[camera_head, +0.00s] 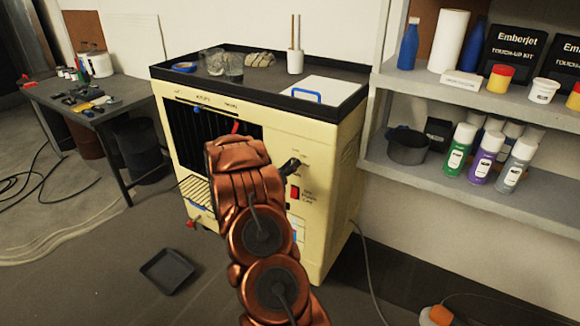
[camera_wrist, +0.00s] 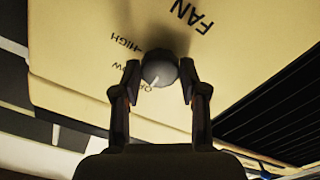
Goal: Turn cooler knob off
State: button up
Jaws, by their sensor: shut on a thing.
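The cooler (camera_head: 330,140) is a cream cabinet with a black top tray, in the middle of the head view. Its round grey knob (camera_wrist: 160,68) shows in the wrist view, on a cream panel marked FAN, HIGH and a partly hidden LOW. A white pointer line on the knob points down toward lettering that is partly covered. My gripper (camera_wrist: 159,85) has one finger on each side of the knob and is shut on it. In the head view my copper arm covers part of the cooler's front, and the fingertips are hard to make out.
A red switch (camera_head: 295,192) sits on the cooler's front panel. Glasses and a white board (camera_head: 320,91) rest on its top. Shelves (camera_head: 388,168) with spray cans stand at the right. A black tray (camera_head: 167,271) lies on the floor. A tool bench (camera_head: 125,89) is at the left.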

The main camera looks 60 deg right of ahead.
jog(key=o, duration=1.1)
jog(key=shift+o, duration=0.2)
jog(key=a, duration=1.2)
jog(key=shift+s, duration=0.3)
